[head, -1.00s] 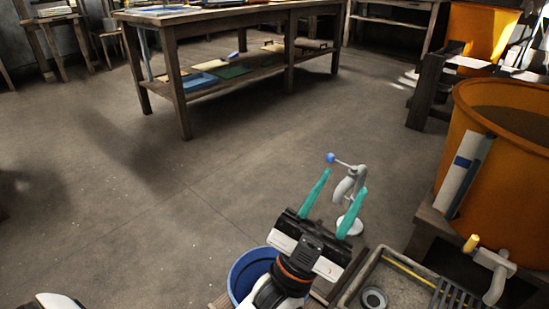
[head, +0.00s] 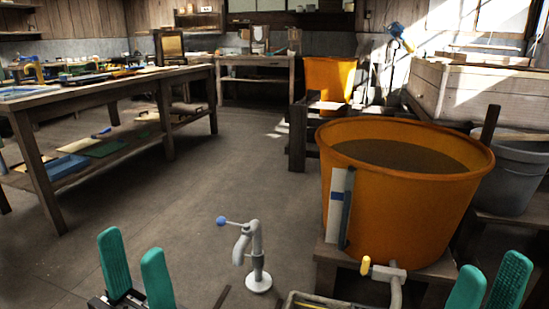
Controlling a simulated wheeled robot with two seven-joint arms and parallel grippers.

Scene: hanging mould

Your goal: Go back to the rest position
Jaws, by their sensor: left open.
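My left gripper (head: 137,275) is at the bottom left of the head view, its two teal fingers pointing up and apart with nothing between them. My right gripper (head: 489,285) is at the bottom right edge, with two teal fingertips apart and nothing seen between them. Its base is cut off by the frame. Both grippers are clear of the objects around them. The grey standing tap (head: 257,250) with a blue knob is upright between them, touched by neither.
A large orange tub (head: 405,185) stands on a wooden stand at the right, with a yellow-handled tap (head: 384,272) below it. A long wooden workbench (head: 112,88) is at the left. A second orange tub (head: 329,80) is farther back. Open floor (head: 215,170) lies between.

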